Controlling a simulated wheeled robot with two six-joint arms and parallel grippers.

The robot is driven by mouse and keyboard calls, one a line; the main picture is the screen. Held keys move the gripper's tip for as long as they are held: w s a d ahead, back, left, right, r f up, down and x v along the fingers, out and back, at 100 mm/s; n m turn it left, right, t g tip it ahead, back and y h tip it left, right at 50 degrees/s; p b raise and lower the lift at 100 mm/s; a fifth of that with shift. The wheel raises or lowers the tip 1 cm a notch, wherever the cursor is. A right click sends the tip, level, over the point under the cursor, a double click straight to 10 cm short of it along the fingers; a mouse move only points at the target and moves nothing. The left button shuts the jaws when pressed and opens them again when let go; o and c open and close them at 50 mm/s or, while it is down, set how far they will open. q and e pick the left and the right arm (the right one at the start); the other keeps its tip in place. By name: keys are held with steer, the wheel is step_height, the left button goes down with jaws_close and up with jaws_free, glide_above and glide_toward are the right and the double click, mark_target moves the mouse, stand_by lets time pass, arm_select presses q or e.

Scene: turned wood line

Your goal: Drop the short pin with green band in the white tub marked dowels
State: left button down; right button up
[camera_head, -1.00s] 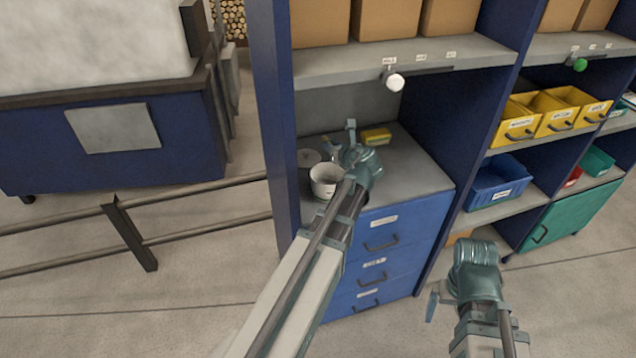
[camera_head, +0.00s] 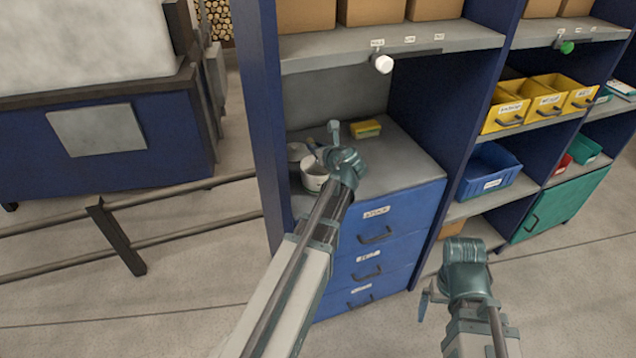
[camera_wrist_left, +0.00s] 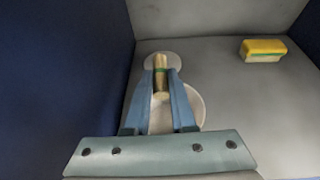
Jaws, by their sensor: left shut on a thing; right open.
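The short wooden pin with a green band (camera_wrist_left: 161,76) stands out lengthwise between the two fingers of my left gripper (camera_wrist_left: 161,84), which is shut on it. In the head view my left gripper (camera_head: 321,148) is at the back rim of the white tub (camera_head: 313,179), above the grey counter. In the left wrist view the tub (camera_wrist_left: 194,104) lies below and behind the fingers, partly hidden by them. Its marking cannot be read. My right gripper (camera_head: 430,298) is open and empty, low in front of the shelving.
A round pale disc (camera_wrist_left: 161,58) lies on the counter (camera_head: 405,165) just beyond the tub. A yellow block (camera_head: 365,128) lies further back right. A blue upright panel (camera_head: 262,120) stands close left of the tub. Blue drawers (camera_head: 376,235) are below.

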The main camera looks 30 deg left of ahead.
arm_select(q)
steer(key=shift+f, duration=0.5)
arm_select(e)
steer(key=shift+f, duration=0.45)
arm_select(q)
steer(key=shift+r, duration=0.1)
steer(key=c, duration=0.7)
jaws_free()
steer(key=p+v, duration=0.5)
steer(key=v, duration=0.8)
steer(key=shift+s+d+r, duration=0.1)
steer(key=shift+s+d, duration=0.2)
arm_select(e)
step_height(320, 180, up, 5)
steer(key=shift+r, duration=0.15)
